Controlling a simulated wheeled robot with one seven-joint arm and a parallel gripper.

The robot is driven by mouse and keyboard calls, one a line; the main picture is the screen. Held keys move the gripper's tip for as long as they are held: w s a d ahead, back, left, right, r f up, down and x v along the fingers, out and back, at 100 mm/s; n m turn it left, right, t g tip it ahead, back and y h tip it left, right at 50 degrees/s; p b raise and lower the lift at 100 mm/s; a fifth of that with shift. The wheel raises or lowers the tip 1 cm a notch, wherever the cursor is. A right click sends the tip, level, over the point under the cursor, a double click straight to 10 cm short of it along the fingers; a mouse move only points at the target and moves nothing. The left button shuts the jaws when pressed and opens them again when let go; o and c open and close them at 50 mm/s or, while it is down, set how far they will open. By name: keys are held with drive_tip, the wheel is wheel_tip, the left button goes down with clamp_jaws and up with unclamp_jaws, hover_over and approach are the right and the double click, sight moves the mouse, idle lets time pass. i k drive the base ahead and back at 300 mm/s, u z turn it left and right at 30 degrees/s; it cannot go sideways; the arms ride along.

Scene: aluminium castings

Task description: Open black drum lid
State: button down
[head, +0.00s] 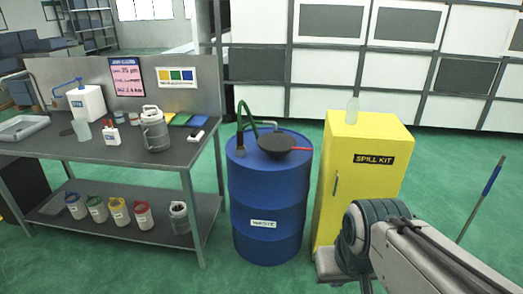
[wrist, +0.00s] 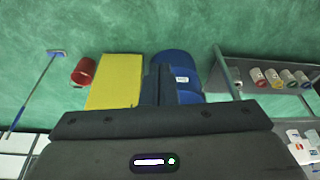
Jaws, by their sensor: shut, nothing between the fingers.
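A blue drum (head: 266,200) stands on the floor between the workbench and the yellow cabinet, with a white label on its front. A round black lid (head: 278,142) lies low over its top, with a red handle (head: 303,150) sticking out to the right. In the wrist view the drum (wrist: 188,84) shows partly, behind my gripper (wrist: 158,84); the lid cannot be made out there. My gripper's dark fingers are together and empty, apart from the lid. In the head view my arm is at the lower right and its fingers do not show.
A yellow spill kit cabinet (head: 365,165) stands right of the drum, a clear bottle (head: 352,110) on top. A green hose (head: 246,118) rises from the drum's top. The workbench (head: 95,150) at left bears containers. A mop handle (head: 480,200) stands right. Green floor in front is clear.

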sight(272, 142)
drive_tip(key=u, duration=0.5)
drive_tip(key=i, duration=0.65)
drive_tip(key=u, duration=0.6)
drive_tip(key=i, duration=0.7)
drive_tip(key=z, duration=0.75)
drive_tip(key=i, duration=0.7)
drive_tip(key=z, duration=0.7)
